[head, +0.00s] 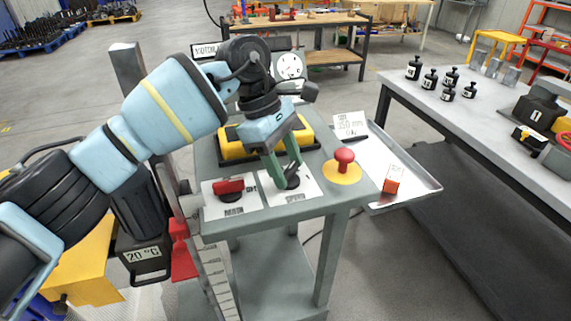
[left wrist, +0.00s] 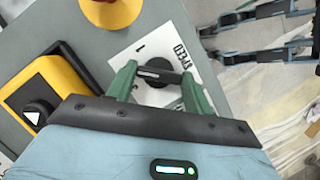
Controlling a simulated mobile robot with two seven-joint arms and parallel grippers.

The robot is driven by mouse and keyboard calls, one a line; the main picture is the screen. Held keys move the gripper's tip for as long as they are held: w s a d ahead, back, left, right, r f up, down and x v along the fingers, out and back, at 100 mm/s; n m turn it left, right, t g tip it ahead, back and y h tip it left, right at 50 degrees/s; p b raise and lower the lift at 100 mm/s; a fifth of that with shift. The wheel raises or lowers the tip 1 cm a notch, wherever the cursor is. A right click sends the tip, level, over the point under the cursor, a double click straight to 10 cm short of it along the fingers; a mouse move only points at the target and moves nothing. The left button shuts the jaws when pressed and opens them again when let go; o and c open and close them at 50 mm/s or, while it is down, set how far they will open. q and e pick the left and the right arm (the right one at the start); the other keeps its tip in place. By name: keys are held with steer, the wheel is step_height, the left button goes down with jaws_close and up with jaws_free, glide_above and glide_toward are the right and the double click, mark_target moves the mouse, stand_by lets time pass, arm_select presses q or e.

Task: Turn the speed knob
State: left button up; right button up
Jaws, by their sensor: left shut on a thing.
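The speed knob (head: 293,182) is a black rotary knob on a white plate (head: 308,192) on the grey cart's top. In the left wrist view the black knob (left wrist: 160,73) has a pale line along its bar, and the plate (left wrist: 152,40) reads SPEED. My left gripper (head: 285,174) points down at it, with green fingers on both sides of the knob's bar, shut on it. The fingers partly hide the knob in the head view. My right gripper is in neither view.
A red MAIN switch (head: 229,187) is left of the knob, and a red mushroom button (head: 344,160) on yellow is to the right. A yellow-black box (head: 237,143) stands behind.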

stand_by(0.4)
arm_select(q)
steer(key=o, duration=0.9)
steer(key=shift+c, duration=0.2)
steer(key=shift+o, duration=0.6)
steer(key=v, duration=0.8)
steer(key=shift+d+f, duration=0.1)
steer(key=shift+d, duration=0.05)
